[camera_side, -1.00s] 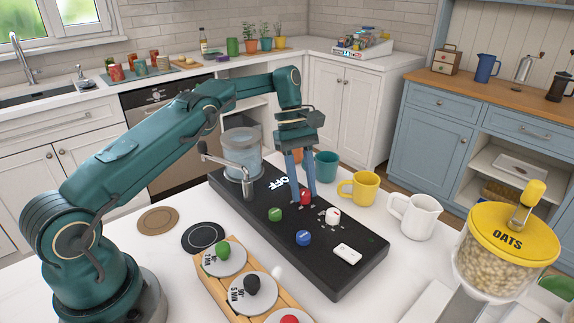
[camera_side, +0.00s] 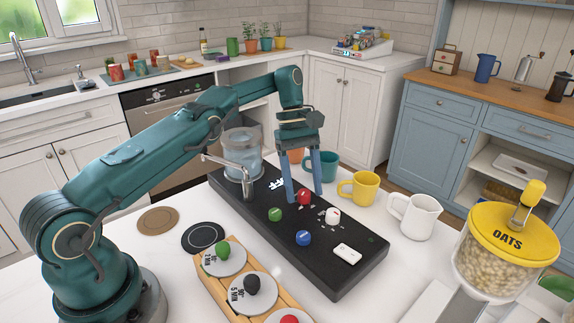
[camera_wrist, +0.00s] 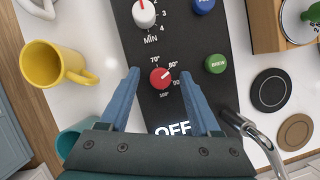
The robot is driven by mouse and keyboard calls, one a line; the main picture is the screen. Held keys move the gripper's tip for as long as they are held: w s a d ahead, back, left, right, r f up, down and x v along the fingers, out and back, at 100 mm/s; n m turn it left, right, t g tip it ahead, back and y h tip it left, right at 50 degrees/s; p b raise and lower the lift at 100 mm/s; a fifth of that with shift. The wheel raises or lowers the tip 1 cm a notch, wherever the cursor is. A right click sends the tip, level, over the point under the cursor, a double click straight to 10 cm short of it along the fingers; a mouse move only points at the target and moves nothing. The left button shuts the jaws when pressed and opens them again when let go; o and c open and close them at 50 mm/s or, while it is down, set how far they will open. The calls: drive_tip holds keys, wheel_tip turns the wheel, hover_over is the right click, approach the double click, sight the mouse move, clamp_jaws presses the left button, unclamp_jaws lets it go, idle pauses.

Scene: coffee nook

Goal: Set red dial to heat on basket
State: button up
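The red dial (camera_side: 304,197) sits on the black control panel (camera_side: 340,278). In the wrist view the red dial (camera_wrist: 160,78) has printed marks around it, including 70°, 80° and 100°. Its white pointer seems to face the 80° side, but is small. My gripper (camera_side: 305,197) is open, pointing down, with one finger on each side of the dial; I cannot tell if either touches it. The wrist view shows a gap between the dial and both fingers. A round lid with a green knob (camera_side: 222,249) and another with a black knob (camera_side: 252,284) carry labels reading "2 MIN" and "5 MIN".
White (camera_side: 333,216), blue (camera_side: 303,238) and green (camera_side: 275,214) knobs stand close by on the panel. A water vessel (camera_side: 242,152) with a metal spout stands at its far end. Teal, yellow and white mugs line the right side.

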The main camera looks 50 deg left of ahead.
drive_tip(key=shift+n, duration=0.5)
drive_tip(key=shift+n+t, duration=0.3)
drive_tip(key=shift+n, duration=0.2)
